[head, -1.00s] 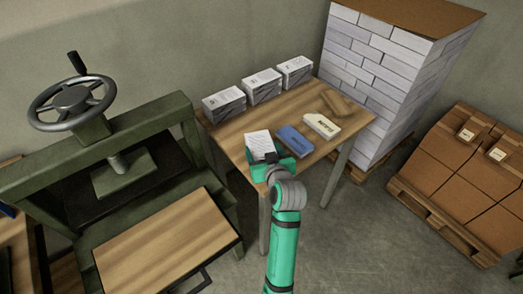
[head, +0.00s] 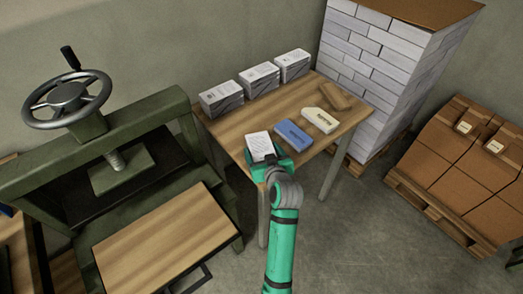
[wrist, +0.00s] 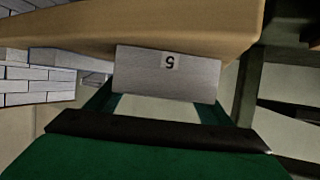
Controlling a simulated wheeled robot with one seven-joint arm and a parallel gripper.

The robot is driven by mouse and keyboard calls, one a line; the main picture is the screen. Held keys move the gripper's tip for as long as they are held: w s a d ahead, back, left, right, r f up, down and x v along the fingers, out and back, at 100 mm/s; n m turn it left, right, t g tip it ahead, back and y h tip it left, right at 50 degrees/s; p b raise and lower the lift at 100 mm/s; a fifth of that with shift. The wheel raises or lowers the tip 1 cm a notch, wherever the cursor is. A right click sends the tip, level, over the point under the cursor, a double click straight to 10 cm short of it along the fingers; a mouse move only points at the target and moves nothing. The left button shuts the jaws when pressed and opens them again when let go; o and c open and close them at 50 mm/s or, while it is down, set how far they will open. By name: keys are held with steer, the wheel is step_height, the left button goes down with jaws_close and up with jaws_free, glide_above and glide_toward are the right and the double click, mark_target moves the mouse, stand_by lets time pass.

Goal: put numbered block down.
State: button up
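The numbered block (head: 259,144) is a pale, paper-like bundle at the front left corner of the wooden table (head: 236,128). In the wrist view the block (wrist: 166,78) shows a grey face with a small label reading 5, upside down. My gripper (head: 268,160) is at the table's front edge. In the wrist view its green fingers (wrist: 160,104) lie at either side of the block and appear shut on it. The block overlaps the table edge in that view; I cannot tell whether its underside touches the tabletop.
A blue block (head: 293,134), a cream block (head: 321,119) and a brown block (head: 335,95) lie to the right on the table. Three grey-white bundles (head: 259,78) line its back. A green press (head: 120,165) stands left; a tall paper stack (head: 385,85) stands right.

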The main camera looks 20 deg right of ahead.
steer(key=shift+o, duration=0.5)
steer(key=shift+r, duration=0.1)
steer(key=shift+r, duration=0.15)
steer(key=v, duration=1.2)
steer(key=shift+d, duration=0.1)
steer(key=s+a+f+m+h, duration=0.1)
steer(key=s+a+f+m, duration=0.1)
steer(key=s+a+f, duration=1)
steer(key=s+a+r+n+t+y, duration=0.1)
steer(key=s+a+r, duration=0.1)
steer(key=s, duration=0.8)
steer(key=s+a+r+n, duration=0.1)
steer(key=s+a, duration=0.3)
steer(key=s, duration=0.6)
steer(key=shift+s+a+r+n+t+y, duration=0.15)
steer(key=shift+s+r+n+t+y, duration=0.2)
steer(key=shift+r, duration=0.5)
